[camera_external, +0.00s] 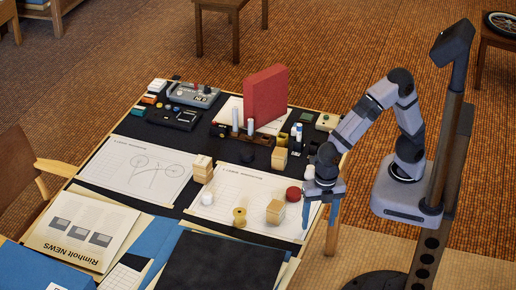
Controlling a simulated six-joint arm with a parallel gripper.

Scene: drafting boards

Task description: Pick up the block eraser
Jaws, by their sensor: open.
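I cannot tell for certain which object is the block eraser. Three pale tan blocks with layered sides stand on the board: one left of centre (202,169), one at the near right (275,211) and one farther back (279,158). My gripper (318,212) points down at the right edge of the table, right of the near block and apart from it. It is open, and I see nothing between its fingers. A dark red round object (293,194) lies just left of my gripper.
A tall red panel (265,95) stands at the back among small upright items. A yellowish spool (239,217) and a white ball (207,199) are on the near drawing sheet. A grey device (193,95) sits at the back left. A black sheet (220,262) lies flat in front.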

